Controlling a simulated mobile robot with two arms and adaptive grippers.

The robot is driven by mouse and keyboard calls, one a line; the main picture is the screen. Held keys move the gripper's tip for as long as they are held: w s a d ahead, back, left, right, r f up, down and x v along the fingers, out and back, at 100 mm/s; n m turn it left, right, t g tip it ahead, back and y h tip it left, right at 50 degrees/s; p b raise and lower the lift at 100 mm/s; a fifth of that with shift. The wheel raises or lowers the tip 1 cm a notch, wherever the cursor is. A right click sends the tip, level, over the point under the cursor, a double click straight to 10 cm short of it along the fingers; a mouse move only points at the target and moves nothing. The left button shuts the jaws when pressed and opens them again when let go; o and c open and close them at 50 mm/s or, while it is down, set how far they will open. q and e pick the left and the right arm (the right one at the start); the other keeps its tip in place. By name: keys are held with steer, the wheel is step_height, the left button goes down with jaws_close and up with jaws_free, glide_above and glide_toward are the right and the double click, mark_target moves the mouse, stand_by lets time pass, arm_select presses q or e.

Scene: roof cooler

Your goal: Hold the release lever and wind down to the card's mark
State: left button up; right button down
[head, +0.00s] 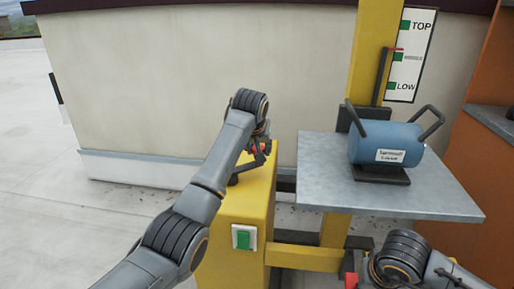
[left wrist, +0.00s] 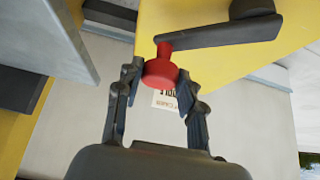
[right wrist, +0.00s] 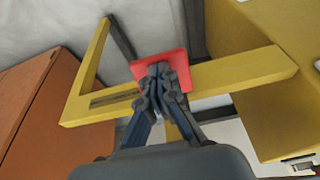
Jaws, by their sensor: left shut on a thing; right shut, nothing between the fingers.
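My left gripper (left wrist: 160,80) is shut on the red knob (left wrist: 160,72) of the dark crank handle (left wrist: 220,32); in the head view the gripper (head: 258,152) is above the yellow winch post (head: 225,210). My right gripper (right wrist: 160,75) is shut and empty, its tips against or just in front of the red lever plate (right wrist: 175,68); contact is unclear. The grey platform (head: 440,195) carries a blue cylinder (head: 388,142). A red pointer (head: 397,49) is slightly above the middle green mark on the scale board (head: 408,70). A card (left wrist: 166,100) is partly hidden behind the knob.
The yellow mast (head: 366,70) stands behind the platform. An orange cabinet (head: 485,160) is at the right. A green plate in a white frame (head: 243,237) is on the post's front. A yellow frame (right wrist: 235,75) surrounds the lever area. Open roof floor (head: 50,200) lies left.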

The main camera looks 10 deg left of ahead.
arm_select(q)
steer(key=shift+s+f, duration=0.15)
steer(key=shift+f, duration=0.05)
steer(key=shift+s+d, duration=0.45)
steer(key=shift+s, duration=0.3)
arm_select(e)
steer(key=shift+f, duration=0.1)
arm_select(q)
steer(key=shift+s, duration=0.1)
